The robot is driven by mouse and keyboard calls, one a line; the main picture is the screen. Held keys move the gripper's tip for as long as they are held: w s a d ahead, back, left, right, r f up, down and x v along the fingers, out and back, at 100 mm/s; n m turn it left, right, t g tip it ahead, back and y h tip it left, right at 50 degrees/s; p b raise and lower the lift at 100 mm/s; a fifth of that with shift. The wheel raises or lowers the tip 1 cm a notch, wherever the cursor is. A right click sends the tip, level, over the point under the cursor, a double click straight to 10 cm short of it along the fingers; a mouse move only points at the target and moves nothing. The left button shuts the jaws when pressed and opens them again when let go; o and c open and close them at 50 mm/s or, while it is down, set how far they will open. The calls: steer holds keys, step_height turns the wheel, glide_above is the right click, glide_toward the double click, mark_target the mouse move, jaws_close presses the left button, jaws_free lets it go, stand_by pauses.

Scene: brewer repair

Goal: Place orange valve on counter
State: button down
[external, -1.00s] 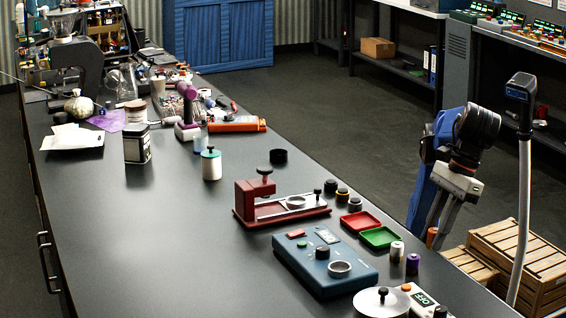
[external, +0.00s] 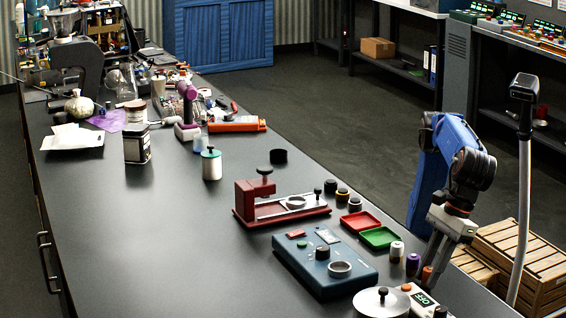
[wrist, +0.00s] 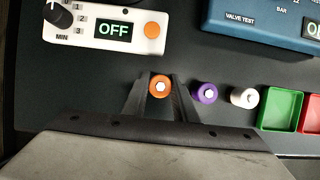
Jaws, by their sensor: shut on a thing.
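The orange valve (external: 427,273) is between the fingertips of my gripper (external: 428,266) at the counter's right edge, beside the purple valve (external: 412,265). In the wrist view the orange valve (wrist: 159,87) shows its round end with a pale centre, and my gripper (wrist: 160,90) is shut on it. The valve appears over the dark counter (external: 180,230); I cannot tell whether it touches the surface. The purple valve (wrist: 205,93) and the white valve (wrist: 244,97) stand in a row to its right in the wrist view.
The white device (wrist: 100,28) with an OFF display and the blue valve tester (wrist: 265,25) lie beyond the gripper in the wrist view. A green tray (external: 381,237) and a red tray (external: 361,221) sit near the counter edge. Bare counter lies between the valves and devices.

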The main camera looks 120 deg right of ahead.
steer(key=shift+f, duration=0.15)
steer(key=c, duration=1.4)
jaws_free()
steer(key=shift+c, duration=0.2)
steer(key=v, duration=1.2)
steer(key=shift+w+d, duration=0.1)
